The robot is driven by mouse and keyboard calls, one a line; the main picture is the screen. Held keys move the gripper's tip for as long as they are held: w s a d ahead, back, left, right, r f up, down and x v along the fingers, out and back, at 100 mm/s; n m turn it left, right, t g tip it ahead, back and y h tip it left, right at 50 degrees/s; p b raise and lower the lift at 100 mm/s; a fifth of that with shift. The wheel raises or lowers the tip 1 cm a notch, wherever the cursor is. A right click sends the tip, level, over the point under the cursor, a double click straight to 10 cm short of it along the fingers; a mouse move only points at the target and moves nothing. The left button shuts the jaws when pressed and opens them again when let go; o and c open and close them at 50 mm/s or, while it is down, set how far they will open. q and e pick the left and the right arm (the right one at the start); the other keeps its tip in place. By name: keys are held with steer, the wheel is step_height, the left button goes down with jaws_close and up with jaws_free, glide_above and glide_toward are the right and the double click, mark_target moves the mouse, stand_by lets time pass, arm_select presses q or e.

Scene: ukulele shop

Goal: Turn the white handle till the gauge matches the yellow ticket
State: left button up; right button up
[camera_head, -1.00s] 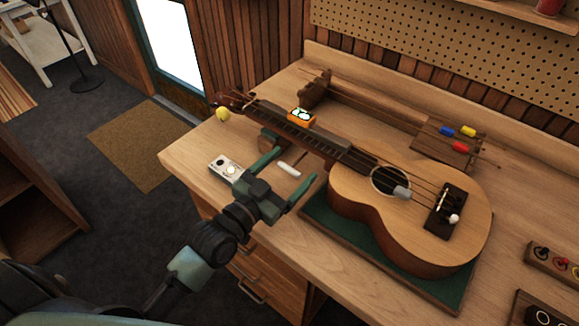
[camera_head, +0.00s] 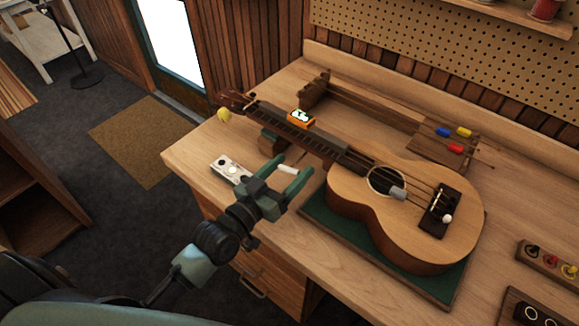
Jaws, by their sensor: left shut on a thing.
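The ukulele (camera_head: 425,215) lies on a green mat on the bench, its neck pointing to the back left. The white handle (camera_head: 288,169) is a short pale bar beside the neck. My left gripper (camera_head: 290,172) is shut on it, with one green finger on each side. A small orange device (camera_head: 300,119) with a lit screen sits at the neck; its reading is too small to tell. A round yellow piece (camera_head: 224,115) is by the headstock. I cannot make out a yellow ticket for certain. My right gripper is not in view.
A pale plate (camera_head: 230,168) with round marks lies by the bench's left edge. A wooden block (camera_head: 440,148) with blue, yellow and red pieces stands behind the ukulele. A small stand with coloured knobs (camera_head: 548,260) is at the right. The bench (camera_head: 350,290) front is clear.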

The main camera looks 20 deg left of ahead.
arm_select(q)
steer(key=o, duration=1.2)
steer(key=shift+s+a+f, duration=0.1)
steer(key=shift+s+a, duration=0.05)
steer(key=shift+s, duration=0.2)
steer(key=b+v, duration=0.1)
steer(key=v, duration=0.5)
steer(key=shift+s+b, duration=0.2)
steer(key=shift+b, duration=0.15)
steer(key=shift+s+a, duration=0.2)
steer(key=shift+s, duration=0.05)
